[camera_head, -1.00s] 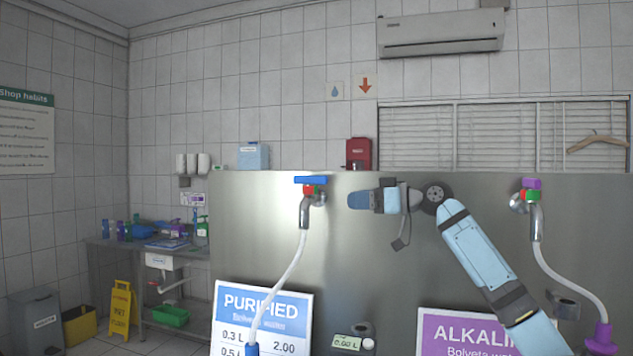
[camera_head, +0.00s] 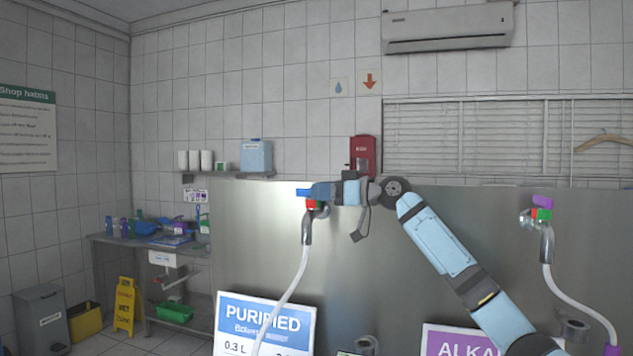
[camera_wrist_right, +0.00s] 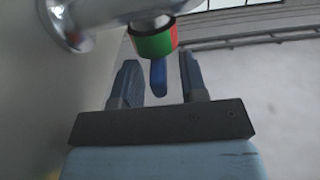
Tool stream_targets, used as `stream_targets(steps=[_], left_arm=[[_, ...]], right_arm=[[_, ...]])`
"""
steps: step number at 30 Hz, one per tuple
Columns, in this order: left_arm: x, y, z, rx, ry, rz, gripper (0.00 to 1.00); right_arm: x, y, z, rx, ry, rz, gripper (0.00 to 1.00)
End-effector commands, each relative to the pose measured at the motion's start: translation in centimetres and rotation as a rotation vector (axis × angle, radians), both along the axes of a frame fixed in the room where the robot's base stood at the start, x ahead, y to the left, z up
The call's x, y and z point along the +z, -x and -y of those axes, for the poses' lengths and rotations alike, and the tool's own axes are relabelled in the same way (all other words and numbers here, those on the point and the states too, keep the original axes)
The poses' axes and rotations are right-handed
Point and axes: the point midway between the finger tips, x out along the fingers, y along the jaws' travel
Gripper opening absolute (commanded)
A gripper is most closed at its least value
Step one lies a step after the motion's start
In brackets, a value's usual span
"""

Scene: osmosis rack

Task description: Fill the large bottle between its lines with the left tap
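The left tap (camera_head: 308,232) is silver with a red and green collar and a blue handle (camera_head: 302,192). It sits above the blue PURIFIED sign, and a white hose (camera_head: 290,287) hangs from its spout. My right gripper (camera_head: 318,191) is at the handle and covers part of it. In the right wrist view, its two fingers (camera_wrist_right: 160,83) are apart, with the blue handle (camera_wrist_right: 158,78) between them and gaps showing. The collar (camera_wrist_right: 154,42) is just beyond. No large bottle shows. My left gripper is out of view.
A second tap (camera_head: 546,240) with a purple handle and its own hose (camera_head: 578,305) is at the right. The steel panel (camera_head: 400,260) lies behind my right arm. A red box (camera_head: 361,155) and a blue container (camera_head: 256,156) show above the panel's top edge.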

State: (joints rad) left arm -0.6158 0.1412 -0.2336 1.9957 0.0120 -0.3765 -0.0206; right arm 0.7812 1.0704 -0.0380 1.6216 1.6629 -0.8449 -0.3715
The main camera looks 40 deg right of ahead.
Motion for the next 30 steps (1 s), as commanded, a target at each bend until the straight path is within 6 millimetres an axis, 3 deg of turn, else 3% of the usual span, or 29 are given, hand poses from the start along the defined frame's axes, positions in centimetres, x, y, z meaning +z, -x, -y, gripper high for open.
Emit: stream_targets(steps=[6, 14, 19, 30], left_arm=[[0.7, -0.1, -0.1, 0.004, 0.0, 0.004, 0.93], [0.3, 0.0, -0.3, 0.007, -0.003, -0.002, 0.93], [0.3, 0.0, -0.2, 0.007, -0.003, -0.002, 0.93], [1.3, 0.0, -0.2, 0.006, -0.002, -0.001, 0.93]], right_arm=[[0.0, -1.4, -0.7, 0.0, 0.0, 0.001, 0.39], [-0.1, -1.5, -0.8, 0.0, 0.001, 0.0, 0.39], [0.0, -1.5, -0.8, 0.0, 0.001, 0.0, 0.08], [0.1, -1.4, -0.9, -0.134, 0.008, -0.004, 0.08]])
